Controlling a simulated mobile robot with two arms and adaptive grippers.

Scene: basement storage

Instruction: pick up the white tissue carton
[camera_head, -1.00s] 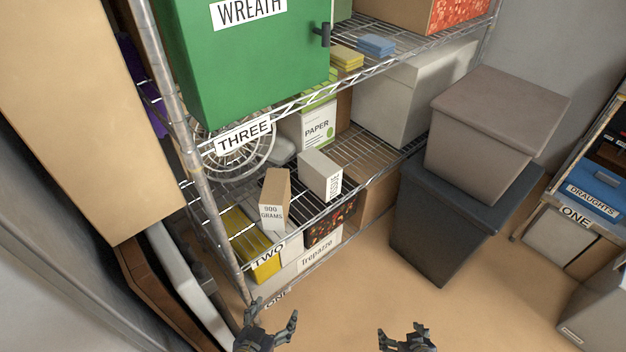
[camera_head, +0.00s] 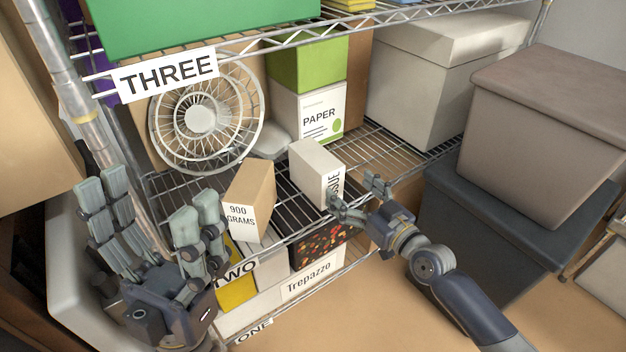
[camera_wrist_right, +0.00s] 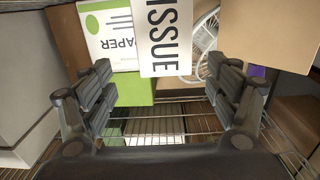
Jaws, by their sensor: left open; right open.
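The white tissue carton (camera_head: 314,168) stands on the wire shelf labelled TWO, its narrow lettered side facing front. In the right wrist view the carton (camera_wrist_right: 161,38) shows its ISSUE lettering, beyond and between the open fingers. My right gripper (camera_head: 361,196) is open, just in front and to the right of the carton; it also shows in the right wrist view (camera_wrist_right: 165,95). Nothing is between its fingers, and I cannot tell whether a fingertip touches the carton. My left gripper (camera_head: 158,215) is open and empty at the lower left, in front of the shelf.
A tan 900 GRAMS box (camera_head: 249,200) stands left of the carton. A wire fan (camera_head: 206,118) and a PAPER box (camera_head: 318,112) are behind. The upper THREE shelf (camera_head: 300,48) is overhead. Stacked bins (camera_head: 545,130) stand at the right.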

